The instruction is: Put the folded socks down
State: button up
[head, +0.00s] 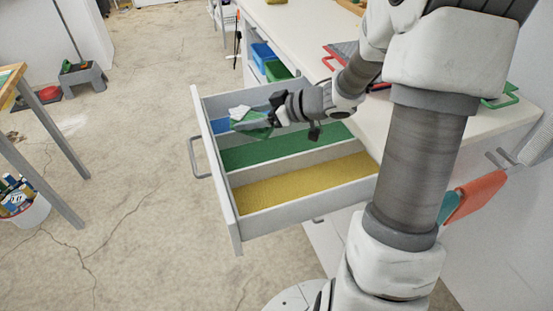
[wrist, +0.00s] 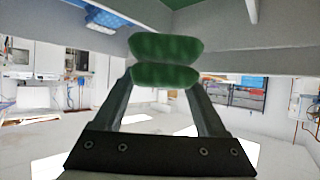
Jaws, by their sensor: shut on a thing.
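The folded socks (wrist: 166,47) are a green, two-layered bundle held between my gripper's fingertips (wrist: 166,74) in the wrist view. In the head view, green and white patches of what looks like the socks (head: 257,131) show at the end of my gripper (head: 250,122). My gripper is shut on them at the open drawer (head: 238,231), over its far part, near the blue (head: 221,126) and green (head: 290,149) compartments. I cannot tell whether the socks touch the drawer floor or a divider.
The near compartment (head: 300,183) has a yellow floor and looks empty. The drawer has low grey walls and dividers. A white counter (head: 300,35) stands to the right, with blue and green bins (head: 277,70) below it. A wooden-topped table (head: 12,80) stands at the left.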

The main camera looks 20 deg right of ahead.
notch_tip(320, 180, down, 10)
jog(key=b, duration=0.5)
jog(key=shift+f, duration=0.15)
jog(key=o, duration=1.3)
jog(key=shift+s, duration=0.1)
jog(key=shift+r, duration=0.25)
jog(key=p+v, duration=0.4)
jog(key=v, duration=0.8)
jog(key=shift+f+p, duration=0.2)
jog(key=shift+p, duration=0.1)
